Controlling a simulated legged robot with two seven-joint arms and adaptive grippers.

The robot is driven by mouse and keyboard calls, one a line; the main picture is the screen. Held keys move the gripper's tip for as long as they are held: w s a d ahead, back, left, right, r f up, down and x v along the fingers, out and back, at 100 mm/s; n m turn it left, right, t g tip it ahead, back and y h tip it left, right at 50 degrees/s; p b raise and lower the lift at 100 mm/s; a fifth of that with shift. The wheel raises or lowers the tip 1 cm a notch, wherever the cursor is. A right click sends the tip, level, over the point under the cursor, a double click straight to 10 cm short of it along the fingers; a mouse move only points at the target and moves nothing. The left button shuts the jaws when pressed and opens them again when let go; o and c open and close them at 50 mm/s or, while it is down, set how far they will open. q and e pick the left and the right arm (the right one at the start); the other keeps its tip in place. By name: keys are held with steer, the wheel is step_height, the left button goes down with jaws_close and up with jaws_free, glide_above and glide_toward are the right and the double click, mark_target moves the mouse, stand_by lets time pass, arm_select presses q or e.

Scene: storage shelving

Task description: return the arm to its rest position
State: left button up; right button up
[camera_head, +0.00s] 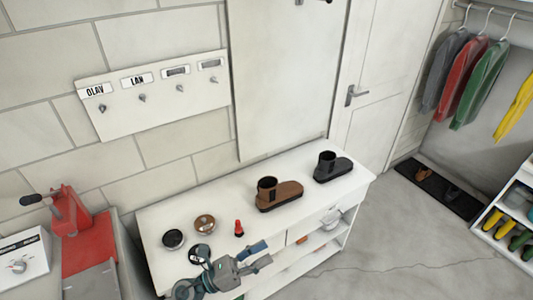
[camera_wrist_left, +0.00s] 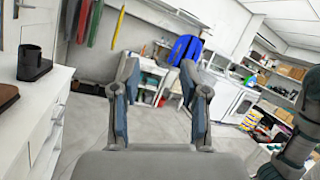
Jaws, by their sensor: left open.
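My left gripper (camera_head: 264,254) is at the bottom of the head view, in front of the white bench's front edge. Its two fingers are apart with nothing between them. The wrist view also shows the open left gripper (camera_wrist_left: 160,85), with the room's floor beyond it. My right gripper does not show in the head view. A grey and teal arm link at the right edge of the wrist view seems to be mine.
The white bench (camera_head: 338,184) bears a brown boot (camera_head: 283,196), a black boot (camera_head: 335,168), a red-topped small bottle (camera_head: 239,229) and round tins (camera_head: 204,224). A red machine (camera_head: 85,240) stands left. The floor (camera_head: 400,240) at right is open.

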arm_select(q)
steer(key=w+a+f+n+t+y, duration=0.1)
steer(key=w+a+n+t+y, duration=0.1)
steer(key=a+n+t+y, duration=0.6)
steer(key=w+a+n+t+y, duration=0.1)
steer(key=w+n+t+y, duration=0.2)
steer(key=n, duration=0.8)
steer(key=s+a+f+n+g+y, duration=0.1)
steer(key=a+f+n+g+y, duration=0.1)
steer(key=a+f+n+y, duration=0.5)
steer(key=s+a+f+n+g+y, duration=0.2)
steer(key=a+f+n+y, duration=0.15)
steer(key=f+n, duration=0.6)
steer(key=s+f+n+g+h, duration=0.1)
steer(key=s+f+n+g, duration=0.3)
steer(key=s+f+g, duration=0.45)
steer(key=s+f+n+g, duration=0.35)
steer(key=s+f, duration=0.25)
steer(key=s, duration=0.5)
step_height(320, 180, down, 25)
steer(key=s, duration=0.2)
steer(key=s+a+f+g, duration=0.1)
steer(key=s+a+f, duration=0.1)
steer(key=s+f, duration=1.4)
steer(key=shift+s+a+f+g, duration=0.15)
steer(key=shift+a+f+g, duration=0.2)
steer(key=shift+g, duration=0.05)
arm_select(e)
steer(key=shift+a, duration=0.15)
